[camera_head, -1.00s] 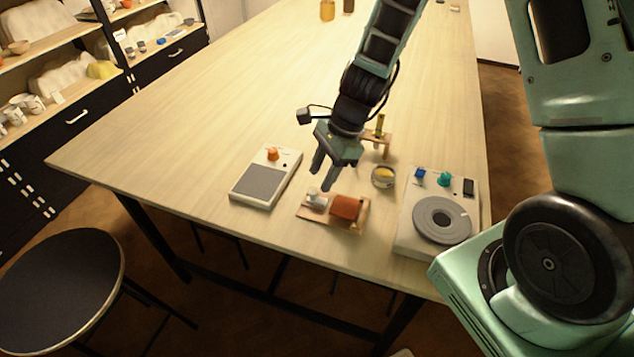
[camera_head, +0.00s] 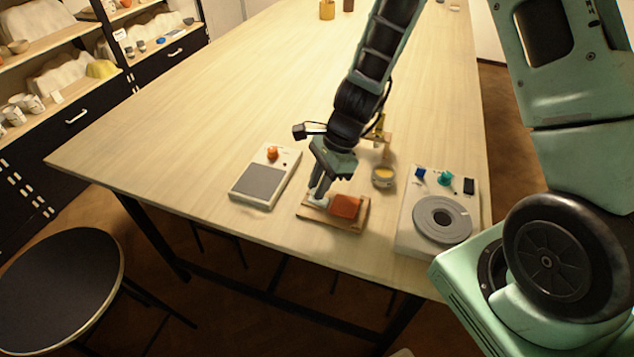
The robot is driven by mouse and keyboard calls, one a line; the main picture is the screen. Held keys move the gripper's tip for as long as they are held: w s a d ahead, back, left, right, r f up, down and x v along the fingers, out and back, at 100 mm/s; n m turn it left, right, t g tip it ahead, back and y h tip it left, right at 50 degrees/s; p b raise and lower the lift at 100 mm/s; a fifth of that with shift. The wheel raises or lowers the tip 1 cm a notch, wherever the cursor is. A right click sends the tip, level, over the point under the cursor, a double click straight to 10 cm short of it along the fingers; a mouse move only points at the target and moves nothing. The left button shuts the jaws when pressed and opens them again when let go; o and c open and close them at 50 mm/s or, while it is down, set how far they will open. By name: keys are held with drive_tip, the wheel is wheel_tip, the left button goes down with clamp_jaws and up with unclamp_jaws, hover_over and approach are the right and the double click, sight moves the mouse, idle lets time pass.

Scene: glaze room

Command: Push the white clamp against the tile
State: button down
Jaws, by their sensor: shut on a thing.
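The orange-brown tile (camera_head: 346,206) lies on the right part of a small wooden board (camera_head: 345,226) near the table's front edge. The white clamp (camera_head: 317,202) is on the left part of the same board, mostly hidden by my fingers. My gripper (camera_head: 319,192) is down at the clamp, pointing downward, with its fingers shut on it. Whether the clamp touches the tile is too small and covered to tell.
A white device with a grey plate and orange knob (camera_head: 273,153) stands left of the board. A device with a round grey wheel (camera_head: 442,219) stands right. A small bowl with yellow contents (camera_head: 383,177) and a wooden stand (camera_head: 378,135) are behind. The table's far left is clear.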

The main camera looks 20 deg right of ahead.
drive_tip(key=shift+s+d, duration=0.6)
drive_tip(key=shift+d, duration=0.05)
drive_tip(key=c, duration=1.3)
unclamp_jaws()
drive_tip(key=shift+o, duration=0.2)
drive_tip(key=v, duration=1.7)
drive_tip(key=shift+r, duration=0.15)
drive_tip(key=shift+d, duration=0.1)
